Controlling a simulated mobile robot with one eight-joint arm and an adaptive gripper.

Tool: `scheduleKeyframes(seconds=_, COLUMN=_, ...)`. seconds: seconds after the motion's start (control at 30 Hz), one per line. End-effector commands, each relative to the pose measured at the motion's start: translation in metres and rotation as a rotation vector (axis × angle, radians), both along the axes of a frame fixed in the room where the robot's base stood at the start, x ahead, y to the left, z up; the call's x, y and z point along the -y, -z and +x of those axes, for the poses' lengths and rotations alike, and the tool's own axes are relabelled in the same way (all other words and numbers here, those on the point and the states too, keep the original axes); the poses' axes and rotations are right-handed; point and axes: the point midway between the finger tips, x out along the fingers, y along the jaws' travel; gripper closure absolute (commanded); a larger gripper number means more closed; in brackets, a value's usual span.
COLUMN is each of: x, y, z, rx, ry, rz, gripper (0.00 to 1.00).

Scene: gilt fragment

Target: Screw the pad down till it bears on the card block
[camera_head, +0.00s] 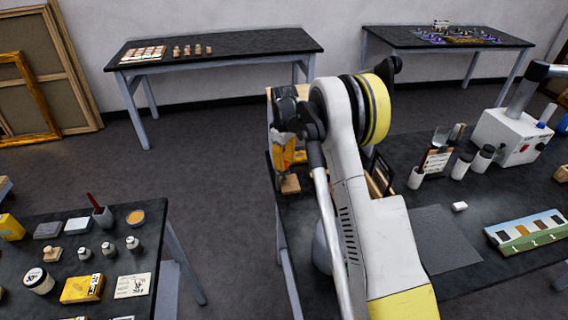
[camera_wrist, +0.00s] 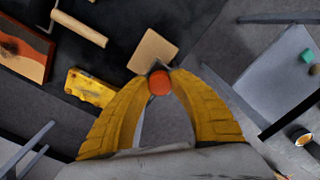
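My gripper (camera_wrist: 160,70) points down, its two yellow fingers closed in on a round orange-red knob (camera_wrist: 159,83), which shows between them near the tips. The fingers appear to touch it on both sides. A tan card block (camera_wrist: 153,50) lies just beyond the fingertips in the wrist view. In the head view my gripper (camera_head: 287,165) is over the left edge of the dark bench, above the tan block (camera_head: 290,184). The pad and the screw below the knob are hidden, so I cannot tell whether the pad touches the block.
A yellow piece (camera_wrist: 90,88) and a wooden bar (camera_wrist: 78,28) lie near the block in the wrist view. On the dark bench (camera_head: 480,275) stand a white machine (camera_head: 512,135), several cups and a coloured strip (camera_head: 527,230). Floor separates it from the left table (camera_head: 140,230).

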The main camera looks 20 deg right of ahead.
Motion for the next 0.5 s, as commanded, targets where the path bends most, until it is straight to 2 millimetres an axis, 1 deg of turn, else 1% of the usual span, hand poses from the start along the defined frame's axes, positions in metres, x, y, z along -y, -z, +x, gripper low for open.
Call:
scheduleKeyframes(seconds=0.03, x=0.0, y=-0.0001, z=0.0, rx=0.0, ry=0.0, rz=0.0, gripper=0.94)
scheduleKeyframes(seconds=0.07, x=0.0, y=-0.0001, z=0.0, rx=0.0, ry=0.0, rz=0.0, gripper=1.0)
scheduleKeyframes(seconds=0.33, x=0.0, y=-0.0001, z=0.0, rx=0.0, ry=0.013, rz=0.0, gripper=1.0)
scheduleKeyframes(seconds=0.5, x=0.0, y=0.0001, z=0.0, rx=0.0, ry=0.067, rz=0.0, gripper=1.0)
